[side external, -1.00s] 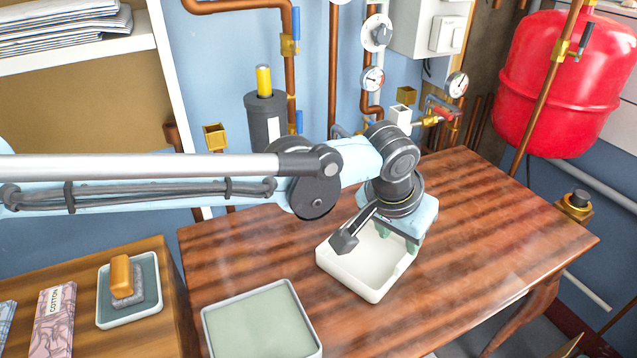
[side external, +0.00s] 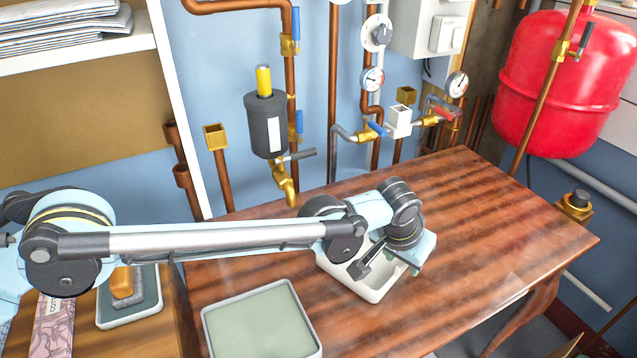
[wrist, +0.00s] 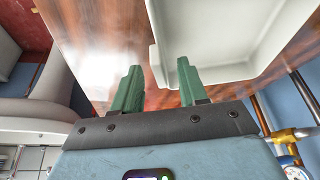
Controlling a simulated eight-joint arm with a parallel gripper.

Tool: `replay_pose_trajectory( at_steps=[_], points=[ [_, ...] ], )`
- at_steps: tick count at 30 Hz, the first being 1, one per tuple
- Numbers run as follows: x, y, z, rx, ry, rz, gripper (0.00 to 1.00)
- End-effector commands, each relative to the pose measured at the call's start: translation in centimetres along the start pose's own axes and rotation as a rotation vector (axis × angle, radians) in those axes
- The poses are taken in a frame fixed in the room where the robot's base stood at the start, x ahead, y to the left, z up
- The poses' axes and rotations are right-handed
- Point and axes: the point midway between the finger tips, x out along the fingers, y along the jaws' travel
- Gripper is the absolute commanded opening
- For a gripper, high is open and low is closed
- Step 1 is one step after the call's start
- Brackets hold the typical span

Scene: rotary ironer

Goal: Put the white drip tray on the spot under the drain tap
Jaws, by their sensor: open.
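The white drip tray (side external: 346,277) stands on the wooden table, partly hidden by my arm in the side view. In the wrist view the tray (wrist: 220,40) fills the upper right. My gripper (side external: 415,269) is low at the tray's right side, tilted. In the wrist view its green fingers (wrist: 157,72) are apart, with the tray's near wall and corner showing between them. I cannot tell whether they touch it. The brass drain tap (side external: 284,182) hangs under a dark cylinder at the table's back left. My arm crosses the table in front of it; no marked spot shows there.
A grey-rimmed, pale green tray (side external: 212,325) lies at the table's front left. The table's right part (side external: 500,220) is clear. Pipes and a valve (side external: 400,125) line the back wall. A side table at left holds a dish (side external: 148,312) and cloth packets.

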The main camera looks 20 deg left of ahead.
Motion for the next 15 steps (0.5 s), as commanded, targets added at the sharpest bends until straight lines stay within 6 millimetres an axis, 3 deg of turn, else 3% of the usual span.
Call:
replay_pose_trajectory(
  at_steps=[10, 15],
  points=[
    [0.46, -0.01, 0.02, 0.0, 0.0, 0.0, 0.41],
    [0.45, 0.0, 0.02, 0.0, 0.0, 0.0, 0.15]
  ],
)
